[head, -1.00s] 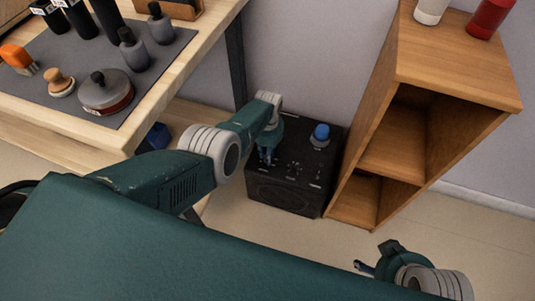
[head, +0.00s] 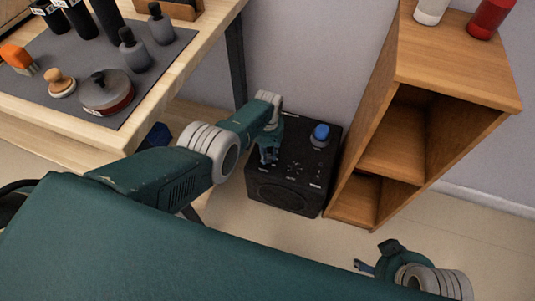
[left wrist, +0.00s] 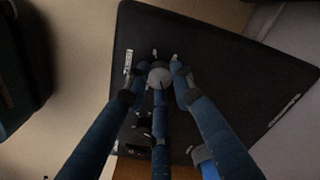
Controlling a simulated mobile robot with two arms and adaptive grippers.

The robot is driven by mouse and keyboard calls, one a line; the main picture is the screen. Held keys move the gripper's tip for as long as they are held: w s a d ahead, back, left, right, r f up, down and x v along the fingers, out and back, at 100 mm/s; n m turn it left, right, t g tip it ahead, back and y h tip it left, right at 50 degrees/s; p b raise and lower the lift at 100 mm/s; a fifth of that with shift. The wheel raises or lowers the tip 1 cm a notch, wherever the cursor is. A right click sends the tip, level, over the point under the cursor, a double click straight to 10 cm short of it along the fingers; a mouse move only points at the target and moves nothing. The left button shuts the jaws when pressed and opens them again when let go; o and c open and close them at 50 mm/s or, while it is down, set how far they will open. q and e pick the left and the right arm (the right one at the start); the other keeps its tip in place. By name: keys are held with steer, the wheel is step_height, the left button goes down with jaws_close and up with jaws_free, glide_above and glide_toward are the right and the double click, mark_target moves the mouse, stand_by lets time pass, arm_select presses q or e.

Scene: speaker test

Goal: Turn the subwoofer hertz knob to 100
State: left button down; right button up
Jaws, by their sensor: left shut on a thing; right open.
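The subwoofer is a black box (head: 285,197) on the floor, with small knobs and pale labels on its top panel. My left gripper (head: 268,156) is over the left part of that panel. In the left wrist view, my left gripper (left wrist: 159,74) has its fingers closed around a round grey knob (left wrist: 160,78). A white label (left wrist: 129,62) is beside the knob, too small to read. The knob's pointer and setting cannot be made out. My right gripper (head: 364,267) is open and empty at the lower right, away from the subwoofer.
A blue-topped object (head: 321,132) stands on the subwoofer's back right. A wooden shelf (head: 455,75) is close on the right. A wooden table (head: 185,75) with a grey mat, bottles and a round tin is on the left. Floor in front is clear.

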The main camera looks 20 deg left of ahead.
mark_target(269, 155)
arm_select(q)
steer(key=shift+w+d+r, duration=0.1)
steer(key=shift+w+r, duration=0.15)
steer(key=shift+w, duration=0.2)
steer(key=c, duration=1.5)
jaws_free()
steer(key=shift+o, duration=0.2)
steer(key=shift+s+d+f, duration=0.1)
steer(key=shift+s, duration=0.05)
steer(key=shift+s, duration=0.1)
step_height(269, 155, up, 12)
